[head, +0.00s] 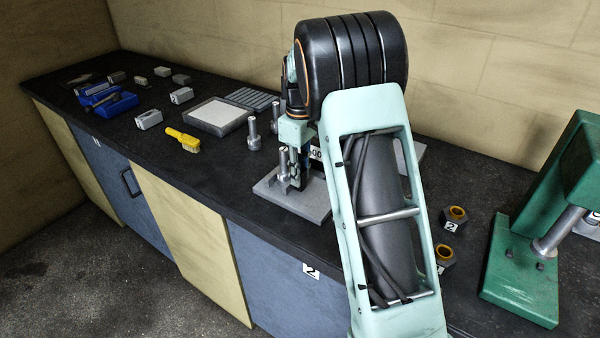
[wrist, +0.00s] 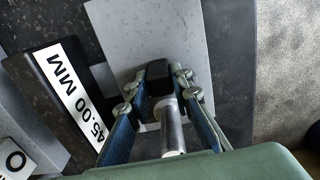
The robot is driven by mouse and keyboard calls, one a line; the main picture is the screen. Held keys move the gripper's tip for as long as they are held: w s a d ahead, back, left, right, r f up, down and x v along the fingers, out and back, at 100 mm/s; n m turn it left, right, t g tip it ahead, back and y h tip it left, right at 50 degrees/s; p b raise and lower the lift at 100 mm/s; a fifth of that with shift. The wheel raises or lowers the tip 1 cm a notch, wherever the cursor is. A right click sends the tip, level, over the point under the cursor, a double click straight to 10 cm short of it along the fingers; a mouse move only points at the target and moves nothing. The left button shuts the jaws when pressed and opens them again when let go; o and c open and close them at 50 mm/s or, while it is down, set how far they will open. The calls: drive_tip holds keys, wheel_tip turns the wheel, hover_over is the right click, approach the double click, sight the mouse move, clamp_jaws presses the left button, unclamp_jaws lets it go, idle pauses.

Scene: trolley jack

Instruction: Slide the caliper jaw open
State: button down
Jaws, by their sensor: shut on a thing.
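The caliper stands on a grey plate (head: 310,207) on the dark counter, largely hidden behind my arm in the head view. In the wrist view the pale plate (wrist: 152,30) lies below my gripper (wrist: 160,88). My gripper's blue fingers are shut on the caliper jaw, a dark block (wrist: 158,72) with a silver round post (wrist: 172,135) rising between the fingers. The exact contact is partly hidden. A dark block with a white "45.00 MM" label (wrist: 85,92) lies to the left. In the head view my gripper (head: 298,180) is low over the plate.
Silver posts (head: 254,133), a shallow grey tray (head: 218,115), a yellow brush (head: 183,141) and a blue holder (head: 112,103) are left of my gripper. The counter's front edge is close.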

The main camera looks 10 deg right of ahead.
drive_tip(key=shift+s+d+b, duration=0.45)
drive_tip(key=shift+s+d, duration=0.6)
drive_tip(key=c, duration=2)
unclamp_jaws()
drive_tip(key=shift+d, duration=0.1)
drive_tip(key=shift+r, duration=0.15)
drive_tip(key=shift+r, duration=0.35)
wheel_tip(320, 180, up, 11)
drive_tip(key=shift+r, duration=0.1)
drive_tip(key=shift+s, duration=0.1)
